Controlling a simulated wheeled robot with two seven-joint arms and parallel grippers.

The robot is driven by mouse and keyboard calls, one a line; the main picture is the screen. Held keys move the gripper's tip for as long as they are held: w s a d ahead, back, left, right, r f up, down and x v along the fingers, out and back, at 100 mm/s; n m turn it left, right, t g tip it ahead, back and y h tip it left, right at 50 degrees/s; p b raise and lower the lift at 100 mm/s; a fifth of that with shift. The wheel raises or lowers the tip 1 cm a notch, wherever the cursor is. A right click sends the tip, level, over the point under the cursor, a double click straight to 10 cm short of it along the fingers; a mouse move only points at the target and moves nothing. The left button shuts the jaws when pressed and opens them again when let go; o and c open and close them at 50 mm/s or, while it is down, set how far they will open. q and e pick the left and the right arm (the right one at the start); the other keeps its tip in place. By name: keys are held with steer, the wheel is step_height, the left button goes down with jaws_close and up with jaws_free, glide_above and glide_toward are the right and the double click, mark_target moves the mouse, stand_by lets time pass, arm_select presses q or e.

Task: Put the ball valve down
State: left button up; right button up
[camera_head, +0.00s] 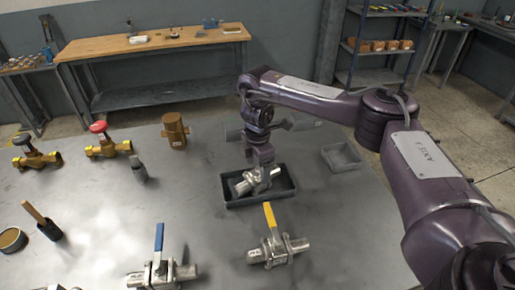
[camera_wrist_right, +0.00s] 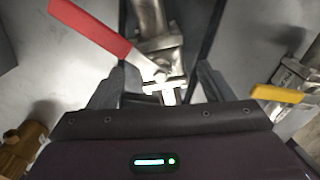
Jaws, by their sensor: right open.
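A metal ball valve (camera_head: 243,187) lies in the dark tray (camera_head: 262,200) on the grey table; its red handle (camera_wrist_right: 92,28) shows in the right wrist view. My right gripper (camera_head: 262,168) points down over the tray. In the wrist view, its two fingers (camera_wrist_right: 158,88) are apart, one on each side of the valve's metal body (camera_wrist_right: 160,45). The jaws are open; whether a finger touches the valve I cannot tell. The gripper hides part of the valve in the head view. My left gripper is not in view.
A yellow-handled valve (camera_head: 279,250) lies just in front of the tray, a blue-handled valve (camera_head: 160,272) left of it. Brass valves (camera_head: 108,149) and a brass fitting (camera_head: 175,131) stand farther left. A smaller grey tray (camera_head: 341,158) sits right; the table's right front is clear.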

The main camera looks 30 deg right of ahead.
step_height(320, 180, up, 8)
steer(key=shift+r+p, duration=0.25)
steer(key=shift+p, duration=0.4)
steer(key=shift+f, duration=0.1)
